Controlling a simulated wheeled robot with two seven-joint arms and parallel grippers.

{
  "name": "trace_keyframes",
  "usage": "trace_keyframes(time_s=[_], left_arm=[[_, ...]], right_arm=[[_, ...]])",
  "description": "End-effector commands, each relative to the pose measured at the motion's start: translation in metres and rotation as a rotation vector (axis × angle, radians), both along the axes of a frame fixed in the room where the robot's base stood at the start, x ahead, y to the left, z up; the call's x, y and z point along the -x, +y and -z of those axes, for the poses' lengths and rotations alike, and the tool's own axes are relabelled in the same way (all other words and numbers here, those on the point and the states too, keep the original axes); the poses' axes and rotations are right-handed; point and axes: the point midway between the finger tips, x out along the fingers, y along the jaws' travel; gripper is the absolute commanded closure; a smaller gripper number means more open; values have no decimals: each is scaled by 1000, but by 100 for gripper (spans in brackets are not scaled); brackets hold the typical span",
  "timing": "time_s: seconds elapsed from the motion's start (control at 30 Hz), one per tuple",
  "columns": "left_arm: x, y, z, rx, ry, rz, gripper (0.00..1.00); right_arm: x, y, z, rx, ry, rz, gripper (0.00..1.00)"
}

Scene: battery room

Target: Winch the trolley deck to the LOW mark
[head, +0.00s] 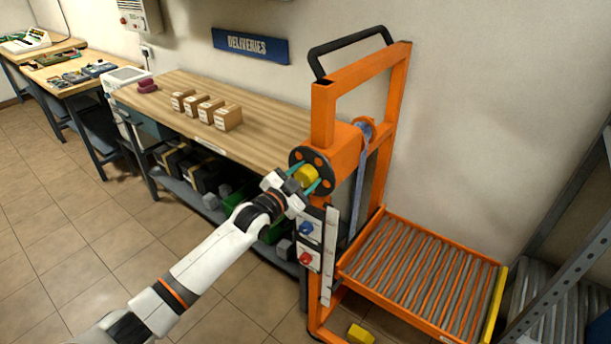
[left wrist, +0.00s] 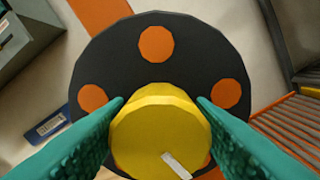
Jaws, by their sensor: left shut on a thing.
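The orange trolley (head: 323,103) stands at the right of the head view with its roller deck (head: 420,272) low on the frame. Its winch wheel is a black disc (head: 297,158) with orange holes and a yellow knob (head: 306,175). The disc (left wrist: 155,65) and the knob (left wrist: 155,130) fill the left wrist view. My left gripper (head: 304,184) is shut on the yellow knob, with one teal finger on each side. A white upright scale plate (head: 329,255) is beside the deck; its marks are too small to read. My right gripper is not in view.
A wooden bench (head: 185,88) with several small boxes (head: 228,117) stands left of the trolley. A blue DELIVERIES sign (head: 250,46) hangs behind. A grey metal rack (head: 560,270) is at the right edge. Tiled floor (head: 80,230) is clear at the left.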

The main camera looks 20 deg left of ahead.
Motion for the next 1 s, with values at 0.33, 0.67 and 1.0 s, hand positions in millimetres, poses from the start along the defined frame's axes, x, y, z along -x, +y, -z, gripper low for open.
trace_keyframes(time_s=[0.33,0.67,1.0], left_arm=[[0,1,1,310,117,0,75],[-1,3,2,604,223,-1,75],[-1,4,2,908,334,-1,75]], right_arm=[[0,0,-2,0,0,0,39],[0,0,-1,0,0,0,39],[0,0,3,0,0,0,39]])
